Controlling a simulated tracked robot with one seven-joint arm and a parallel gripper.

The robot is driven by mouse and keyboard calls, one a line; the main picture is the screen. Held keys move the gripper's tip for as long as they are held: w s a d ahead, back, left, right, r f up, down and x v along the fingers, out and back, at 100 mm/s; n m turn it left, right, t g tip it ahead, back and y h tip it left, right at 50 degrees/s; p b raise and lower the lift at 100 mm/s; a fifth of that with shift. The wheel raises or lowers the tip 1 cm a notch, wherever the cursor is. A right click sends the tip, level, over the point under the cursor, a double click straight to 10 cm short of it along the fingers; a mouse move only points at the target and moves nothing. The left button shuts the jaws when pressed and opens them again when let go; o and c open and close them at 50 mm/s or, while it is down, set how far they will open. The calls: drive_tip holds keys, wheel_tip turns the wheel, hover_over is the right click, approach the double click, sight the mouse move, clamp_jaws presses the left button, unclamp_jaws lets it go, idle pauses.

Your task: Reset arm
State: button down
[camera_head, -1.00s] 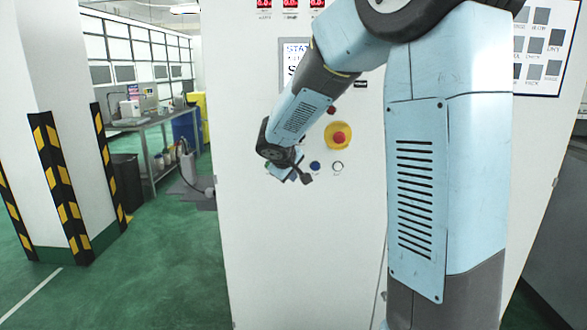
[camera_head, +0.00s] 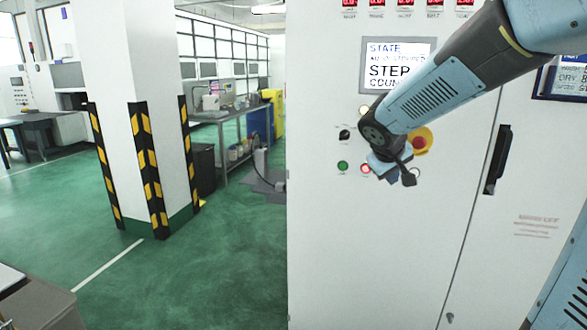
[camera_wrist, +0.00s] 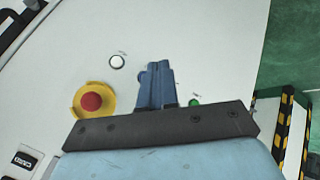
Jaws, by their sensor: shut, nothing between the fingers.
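My gripper (camera_wrist: 155,84) shows in the wrist view as two blue fingers pressed together, with nothing between them. It points at the white cabinet front (camera_wrist: 190,30). In the head view my arm reaches in from the upper right and its end hangs in front of the cabinet's button panel. The fingers are small and partly hidden there. The red emergency stop on its yellow ring (camera_head: 420,139) is just right of the wrist and partly covered by it; it also shows left of the fingers in the wrist view (camera_wrist: 92,101).
The cabinet (camera_head: 350,250) has a display (camera_head: 397,64), a green button (camera_head: 343,166), a lit red button (camera_head: 366,169) and a black door handle (camera_head: 497,160). A striped pillar (camera_head: 140,110) stands to the left. Green floor (camera_head: 225,270) lies open between. A grey surface (camera_head: 40,305) is at lower left.

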drive_tip(key=s+a+m+y, duration=0.1)
drive_tip(key=s+y, duration=0.1)
drive_tip(key=s, duration=1)
drive_tip(key=s+a+r+m+g+y, duration=0.1)
drive_tip(key=s+m+y, duration=0.1)
drive_tip(key=s, duration=1.1)
drive_tip(key=shift+a+r+m, duration=0.2)
drive_tip(key=shift+a+m, duration=0.1)
drive_tip(key=c, duration=1.8)
unclamp_jaws()
